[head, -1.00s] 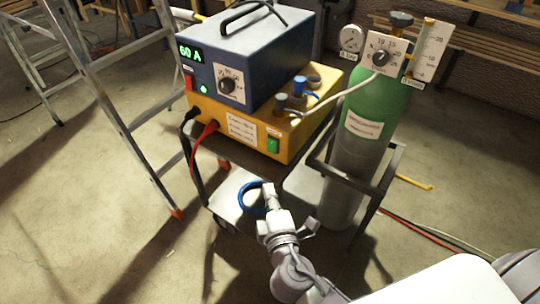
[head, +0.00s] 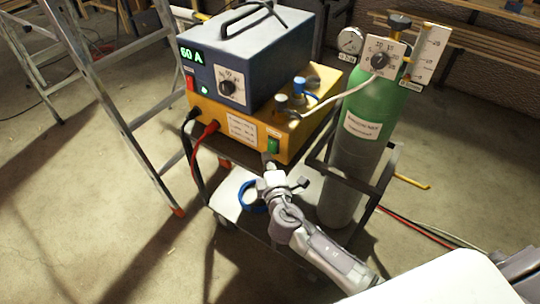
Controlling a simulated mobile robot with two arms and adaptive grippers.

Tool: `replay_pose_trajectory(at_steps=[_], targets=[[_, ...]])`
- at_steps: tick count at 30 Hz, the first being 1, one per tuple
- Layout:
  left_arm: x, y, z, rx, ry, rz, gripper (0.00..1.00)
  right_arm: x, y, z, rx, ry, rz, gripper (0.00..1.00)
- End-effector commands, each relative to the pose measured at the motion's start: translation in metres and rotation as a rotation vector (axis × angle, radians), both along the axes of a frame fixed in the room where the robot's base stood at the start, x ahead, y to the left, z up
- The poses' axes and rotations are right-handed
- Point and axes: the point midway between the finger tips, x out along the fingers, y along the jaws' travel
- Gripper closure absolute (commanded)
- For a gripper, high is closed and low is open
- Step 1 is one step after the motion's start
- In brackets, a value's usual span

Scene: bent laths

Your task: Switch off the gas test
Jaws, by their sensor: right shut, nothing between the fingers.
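The yellow unit (head: 222,112) sits on a cart under a dark blue welding power source (head: 255,54) that shows 60 A. A green rocker switch (head: 273,146) is at the right end of the yellow unit's front. My right gripper (head: 269,163) is shut and empty, with its tips just below the green switch; I cannot tell whether they touch. A green and grey gas cylinder (head: 362,135) stands to the right, with a round gauge (head: 350,41), a dial (head: 380,60) and a flow tube (head: 429,55) at its top. My left gripper is not in view.
A red switch (head: 190,82) and a dial (head: 227,87) are on the blue unit's front. Black and red cables hang from the yellow unit. A blue ring (head: 253,196) lies on the cart's lower shelf (head: 229,190). A stepladder (head: 120,105) stands at left.

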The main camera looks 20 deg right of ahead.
Motion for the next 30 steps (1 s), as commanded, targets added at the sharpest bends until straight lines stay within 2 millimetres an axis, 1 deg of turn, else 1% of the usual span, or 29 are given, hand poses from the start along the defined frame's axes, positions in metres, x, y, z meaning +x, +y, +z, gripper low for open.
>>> replay_pose_trajectory(at_steps=[1, 5, 16, 19, 22, 23, 24, 30], targets=[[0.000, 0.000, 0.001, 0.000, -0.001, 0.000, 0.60, 0.003, -0.004, 0.000, -0.002, -0.001, 0.000, 1.00], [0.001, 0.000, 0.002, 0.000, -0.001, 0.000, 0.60, 0.007, -0.009, -0.002, -0.001, 0.000, 0.000, 1.00], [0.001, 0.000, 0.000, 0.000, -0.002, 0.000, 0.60, 0.007, -0.010, -0.003, -0.001, -0.001, 0.000, 1.00], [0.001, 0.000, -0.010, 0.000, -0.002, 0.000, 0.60, 0.009, -0.012, -0.008, -0.016, -0.013, 0.000, 1.00], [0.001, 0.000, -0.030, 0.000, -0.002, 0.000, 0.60, 0.011, -0.015, -0.014, -0.052, -0.044, 0.000, 1.00], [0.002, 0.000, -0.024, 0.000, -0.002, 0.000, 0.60, 0.011, -0.015, -0.007, -0.054, -0.045, 0.000, 1.00], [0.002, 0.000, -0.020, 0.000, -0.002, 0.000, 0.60, 0.011, -0.015, -0.004, -0.053, -0.043, 0.000, 1.00], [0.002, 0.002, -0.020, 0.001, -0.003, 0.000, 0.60, 0.010, -0.015, -0.004, -0.053, -0.042, -0.002, 1.00]])
